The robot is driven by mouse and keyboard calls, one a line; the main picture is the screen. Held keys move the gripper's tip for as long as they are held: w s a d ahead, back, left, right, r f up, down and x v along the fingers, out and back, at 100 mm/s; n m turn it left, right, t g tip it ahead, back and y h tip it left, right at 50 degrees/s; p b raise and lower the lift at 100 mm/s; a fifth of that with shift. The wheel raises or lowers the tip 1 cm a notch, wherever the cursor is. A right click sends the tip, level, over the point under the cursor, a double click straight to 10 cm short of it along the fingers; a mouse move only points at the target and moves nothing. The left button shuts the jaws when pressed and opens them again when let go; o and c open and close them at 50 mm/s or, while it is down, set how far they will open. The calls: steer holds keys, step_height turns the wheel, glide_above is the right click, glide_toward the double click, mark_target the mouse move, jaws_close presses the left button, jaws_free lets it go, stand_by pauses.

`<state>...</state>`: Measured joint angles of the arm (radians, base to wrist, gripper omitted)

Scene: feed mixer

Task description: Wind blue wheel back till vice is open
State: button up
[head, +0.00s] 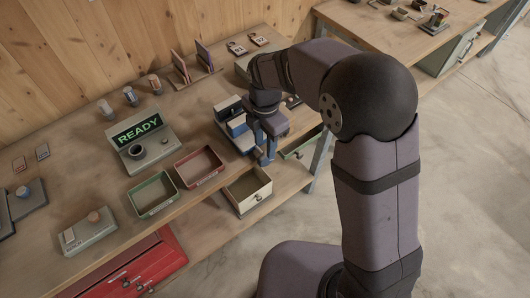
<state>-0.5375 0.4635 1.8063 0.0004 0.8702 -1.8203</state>
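A blue and grey vice (232,122) stands at the front edge of the wooden bench. My gripper (266,156) points down at the vice's front end, just past the bench edge. Small blue parts show at and between the fingertips; I cannot tell whether they belong to the blue wheel. The wheel is not clearly visible, as my gripper covers that end of the vice. I cannot make out the gap between the jaws, nor whether my fingers are closed on anything.
A device (145,142) reading "READY" stands left of the vice. A red-rimmed tray (180,182) and a green-rimmed tray (135,205) lie in front of it. Open floor (470,200) lies to the right.

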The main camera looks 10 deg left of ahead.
mark_target(265, 154)
steer(key=shift+f+p, duration=0.75)
steer(key=shift+f, duration=2.2)
jaws_close()
